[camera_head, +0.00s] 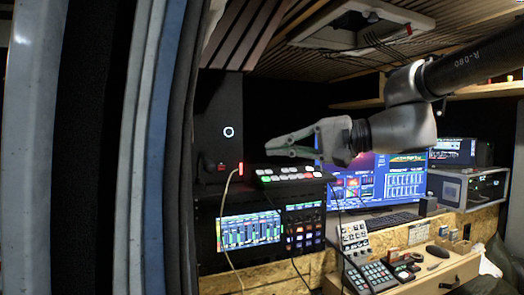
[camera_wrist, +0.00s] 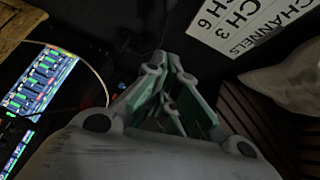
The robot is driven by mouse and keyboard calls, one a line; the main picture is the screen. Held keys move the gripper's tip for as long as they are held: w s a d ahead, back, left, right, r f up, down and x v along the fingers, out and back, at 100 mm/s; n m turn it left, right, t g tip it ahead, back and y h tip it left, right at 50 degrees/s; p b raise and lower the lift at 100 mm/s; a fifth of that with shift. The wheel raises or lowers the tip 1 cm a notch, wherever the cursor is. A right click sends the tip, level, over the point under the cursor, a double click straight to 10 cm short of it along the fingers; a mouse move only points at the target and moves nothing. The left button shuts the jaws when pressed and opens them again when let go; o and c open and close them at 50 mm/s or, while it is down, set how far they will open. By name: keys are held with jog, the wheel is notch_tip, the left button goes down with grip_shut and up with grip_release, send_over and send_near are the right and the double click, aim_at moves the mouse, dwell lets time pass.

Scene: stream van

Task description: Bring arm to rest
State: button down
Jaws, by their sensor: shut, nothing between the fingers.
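My gripper (camera_head: 270,149) shows in the camera_head view at the end of my grey arm, which reaches in from the right. Its fingers point left and look closed together, with nothing held between them. It hangs in the air in front of the rack, above a small panel of lit buttons (camera_head: 290,174). In the camera_wrist view my gripper (camera_wrist: 160,58) points up the picture with its green-lined fingers meeting at the tips. No object is in its grasp there.
A lit mixer screen (camera_head: 249,231) is in the rack below. A wide monitor (camera_head: 385,180) stands behind my wrist. A desk with control panels (camera_head: 370,276) is at lower right. A white lettered sign (camera_wrist: 238,22) is at the wrist view's top.

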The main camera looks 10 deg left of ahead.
jog(key=s+d+f+h, duration=0.2)
jog(key=d+f+h, duration=0.2)
jog(key=d+f, duration=0.35)
jog(key=s+d+f+h, duration=0.2)
jog(key=d+f+h, duration=0.1)
jog(key=d+f, duration=0.5)
jog(key=s+d+f+h, duration=0.2)
jog(key=s+d+h, duration=0.1)
jog(key=d, duration=0.6)
jog(key=s+d+f+t+h, duration=0.1)
jog(key=s+d+f+h, duration=0.1)
jog(key=d, duration=0.7)
jog(key=s+d+f+t+h, duration=0.1)
jog(key=s+d+h, duration=0.3)
jog(key=d, duration=0.5)
jog(key=shift+d+f, duration=0.25)
jog(key=shift+f, duration=0.6)
